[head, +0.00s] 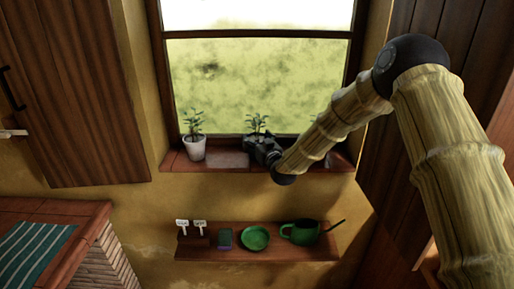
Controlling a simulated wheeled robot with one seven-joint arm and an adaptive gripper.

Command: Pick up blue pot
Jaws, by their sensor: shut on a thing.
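My gripper (253,141) is at the window sill, in front of a small green plant (257,122). The leaves show above the gripper. The pot under them is hidden by the gripper, so its colour and the exact grip do not show. My gripper is shut on this pot. I cannot tell whether the pot rests on the sill or is lifted.
A white pot (195,148) with a plant stands left on the brick sill (228,160). The window frame (160,75) is close behind. Below, a wooden shelf (215,254) holds a green watering can (300,232), a green plate (255,238) and small white signs (182,224).

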